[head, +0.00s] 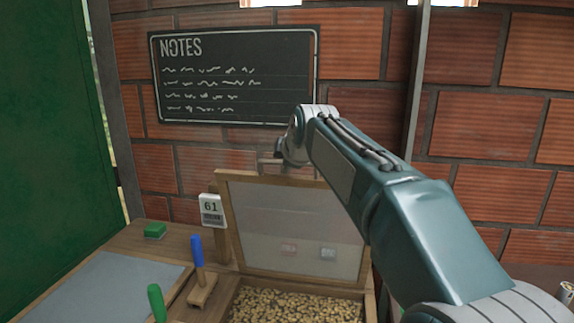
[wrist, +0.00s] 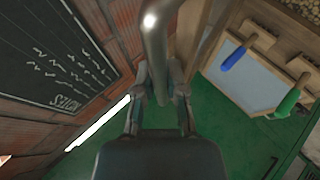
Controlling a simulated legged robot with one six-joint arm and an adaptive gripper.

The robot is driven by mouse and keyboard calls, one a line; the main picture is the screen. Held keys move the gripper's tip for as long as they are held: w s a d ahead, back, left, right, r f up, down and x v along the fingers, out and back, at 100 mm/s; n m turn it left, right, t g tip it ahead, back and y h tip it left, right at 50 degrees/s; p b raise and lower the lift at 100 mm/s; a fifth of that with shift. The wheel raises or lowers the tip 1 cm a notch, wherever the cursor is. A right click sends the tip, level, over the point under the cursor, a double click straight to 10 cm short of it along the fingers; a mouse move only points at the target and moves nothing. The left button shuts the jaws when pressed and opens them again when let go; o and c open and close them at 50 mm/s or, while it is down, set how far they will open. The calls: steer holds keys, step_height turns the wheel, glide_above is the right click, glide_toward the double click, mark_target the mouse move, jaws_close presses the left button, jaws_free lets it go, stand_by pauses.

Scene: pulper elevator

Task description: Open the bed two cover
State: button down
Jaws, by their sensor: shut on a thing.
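A wood-framed cover (head: 295,225) with a pale mesh-like panel stands raised, nearly upright, at the back of a wooden bed (head: 368,303) filled with beans (head: 300,305). My gripper (head: 283,153) is at the cover's top edge, partly hidden by my own arm. In the wrist view my gripper (wrist: 160,98) is shut on a curved metal handle (wrist: 155,30), which passes between the fingers. The handle's join to the cover is hard to make out.
A second bed with a grey panel (head: 120,285) lies left. Tools with blue (head: 197,250) and green (head: 156,302) handles, a green block (head: 155,230) and a "61" sign (head: 211,210) stand near. A brick wall with a blackboard (head: 235,75) is close behind; a green panel (head: 50,150) bounds the left.

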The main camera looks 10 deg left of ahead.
steer(key=c, duration=0.7)
jaws_free()
steer(key=shift+s+a+r, duration=0.1)
steer(key=shift+a+r, duration=0.05)
steer(key=shift+a, duration=0.1)
steer(key=shift+s+d, duration=0.15)
steer(key=shift+d, duration=0.05)
steer(key=v, duration=1.1)
steer(key=shift+s+a, duration=0.15)
